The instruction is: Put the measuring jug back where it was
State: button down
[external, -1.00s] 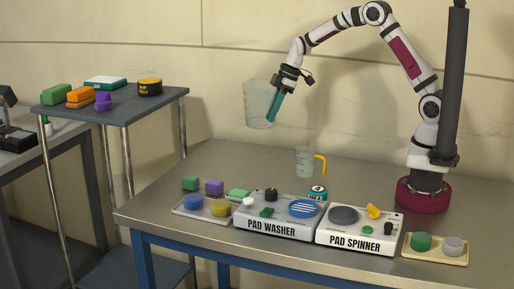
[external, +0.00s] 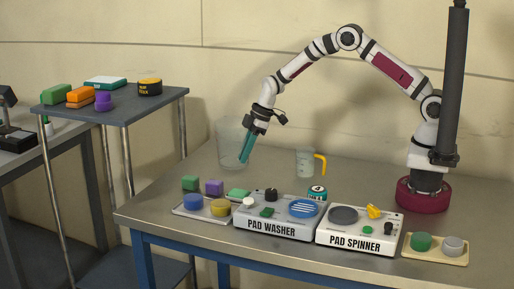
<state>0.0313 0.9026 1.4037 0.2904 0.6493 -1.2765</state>
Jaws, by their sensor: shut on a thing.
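My gripper (external: 245,152) is at the back left of the table, its teal fingers shut on the rim or wall of a large clear vessel (external: 229,144). The vessel is upright, roughly a tapered cylinder, with no handle visible. Its base is at or just above the table top; I cannot tell whether it touches. A smaller clear jug with a yellow handle, which looks like the measuring jug (external: 304,163), stands upright on the table to the right of my gripper, behind the machines. Nothing holds it.
The pad washer (external: 272,229) and pad spinner (external: 358,239) stand along the front edge. A tray of pads (external: 181,211) is left, another tray (external: 436,258) right. A small teal tin (external: 317,192) stands behind the washer. A side table (external: 125,109) is at the left. The back of the table is mostly clear.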

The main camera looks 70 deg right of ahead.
jog(key=c, duration=0.9)
grip_release()
jog(key=shift+f, duration=0.1)
jog(key=v, duration=1.2)
jog(key=s+a+r+m+g, duration=0.1)
jog(key=s+r+m, duration=0.15)
jog(key=s, duration=0.35)
jog(key=s+a+r+m, duration=0.1)
jog(key=s+r+m, duration=0.1)
jog(key=s+r, duration=0.3)
jog(key=s+m+g, duration=0.1)
jog(key=s+m, duration=0.2)
jog(key=s, duration=0.6)
jog(key=s+f+m+g, duration=0.1)
jog(key=s+m, duration=0.2)
jog(key=s, duration=0.6)
jog(key=s+m+g, duration=0.1)
jog(key=s+m, duration=0.2)
jog(key=s, duration=0.6)
jog(key=shift+s+a+f+h, duration=0.2)
jog(key=shift+s+a+h, duration=0.1)
jog(key=shift+s+h, duration=0.1)
jog(key=shift+w, duration=0.1)
